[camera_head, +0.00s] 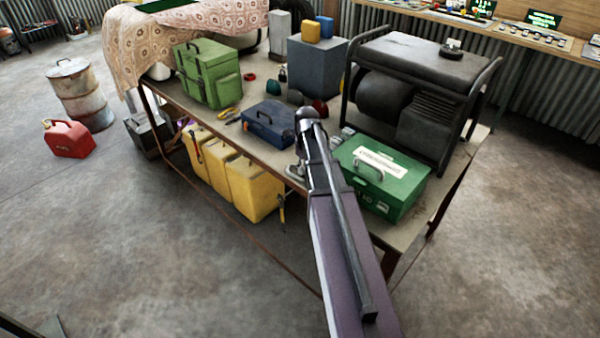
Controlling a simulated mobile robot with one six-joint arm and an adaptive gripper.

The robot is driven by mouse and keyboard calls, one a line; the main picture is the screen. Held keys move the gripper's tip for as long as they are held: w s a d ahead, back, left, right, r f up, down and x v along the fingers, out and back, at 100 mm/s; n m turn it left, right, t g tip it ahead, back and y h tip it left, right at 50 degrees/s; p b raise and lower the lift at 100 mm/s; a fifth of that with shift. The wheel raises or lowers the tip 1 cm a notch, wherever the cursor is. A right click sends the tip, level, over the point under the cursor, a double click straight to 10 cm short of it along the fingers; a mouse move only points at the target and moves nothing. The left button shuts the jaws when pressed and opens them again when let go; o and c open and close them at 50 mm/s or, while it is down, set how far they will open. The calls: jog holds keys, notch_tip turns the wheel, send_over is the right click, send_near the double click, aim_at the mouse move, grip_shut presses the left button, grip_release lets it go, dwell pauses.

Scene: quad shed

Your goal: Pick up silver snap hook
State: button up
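I cannot make out the silver snap hook for certain. Small silvery pieces (347,132) show just right of my arm, by the green metal box (385,190), too small to name. My arm reaches over the near edge of the workbench (225,123) and covers part of its top. My gripper is not clearly visible; a small grey metallic part (295,171) shows left of my arm at the bench edge, and I cannot tell what it belongs to.
The bench holds a dark blue toolbox (268,123), a green case (208,74), a grey block (317,68) and a black-framed generator (410,95). Yellow containers (252,187) sit below. A red fuel can (68,139) stands on the floor. The foreground floor is clear.

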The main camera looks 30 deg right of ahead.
grip_shut()
jog(key=shift+r, duration=0.2)
notch_tip(320, 180, up, 10)
jog(key=p, duration=1)
jog(key=shift+f, duration=0.2)
dwell(0.3)
